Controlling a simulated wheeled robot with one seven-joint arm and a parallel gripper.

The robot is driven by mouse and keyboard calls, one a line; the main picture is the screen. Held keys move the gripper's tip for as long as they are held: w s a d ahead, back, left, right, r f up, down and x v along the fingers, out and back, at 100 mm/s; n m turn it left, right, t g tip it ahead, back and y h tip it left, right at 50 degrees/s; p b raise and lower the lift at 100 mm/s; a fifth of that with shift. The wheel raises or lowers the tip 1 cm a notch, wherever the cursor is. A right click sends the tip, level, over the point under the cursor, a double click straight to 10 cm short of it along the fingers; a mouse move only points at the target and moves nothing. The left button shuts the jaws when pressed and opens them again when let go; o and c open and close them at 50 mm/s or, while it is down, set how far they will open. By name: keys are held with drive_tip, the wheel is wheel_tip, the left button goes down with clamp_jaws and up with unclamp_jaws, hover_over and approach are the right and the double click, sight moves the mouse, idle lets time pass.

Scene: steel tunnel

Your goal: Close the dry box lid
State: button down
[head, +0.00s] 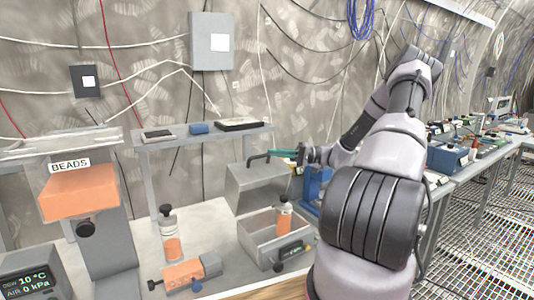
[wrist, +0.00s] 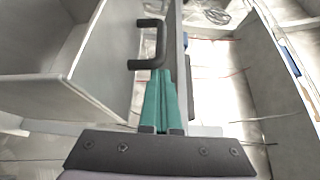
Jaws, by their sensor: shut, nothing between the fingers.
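The dry box (head: 262,243) is a grey open-topped box on the bench in the head view. Its grey lid (head: 256,188) stands raised at the back, with a dark bar handle (head: 258,158) near its top edge. An orange-filled bottle (head: 284,217) stands in the box. My gripper (head: 284,153) has teal fingers and is just right of the handle, at about its height. In the wrist view the shut fingers (wrist: 161,78) point at the dark handle (wrist: 150,45), their tips close to its lower end. I cannot tell whether they touch it.
A second orange bottle (head: 170,235) and an orange-and-grey device (head: 186,273) are on the bench left of the box. A bead hopper (head: 80,190) stands farther left. A grey shelf (head: 180,138) with small items is behind the lid. My arm fills the right.

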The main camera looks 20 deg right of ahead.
drive_tip(key=s+d+f+n+g+y, duration=0.2)
drive_tip(key=s+f+n, duration=0.3)
drive_tip(key=s, duration=0.5)
drive_tip(key=s+d+f+n+g+y, duration=0.1)
drive_tip(key=s+d+f+n+y, duration=0.1)
drive_tip(key=s+f+n, duration=0.4)
drive_tip(key=shift+s+f+n+g+y, duration=0.3)
drive_tip(key=shift+s+f+g+y, duration=0.1)
drive_tip(key=shift+s+f, duration=1.6)
drive_tip(key=shift+s, duration=0.25)
drive_tip(key=v, duration=0.5)
drive_tip(key=shift+w+d+r, duration=0.15)
drive_tip(key=s+d, duration=0.1)
drive_tip(key=d, duration=1)
drive_tip(key=shift+s+d+r, duration=0.15)
drive_tip(key=shift+d+r, duration=0.1)
drive_tip(key=shift+d, duration=0.1)
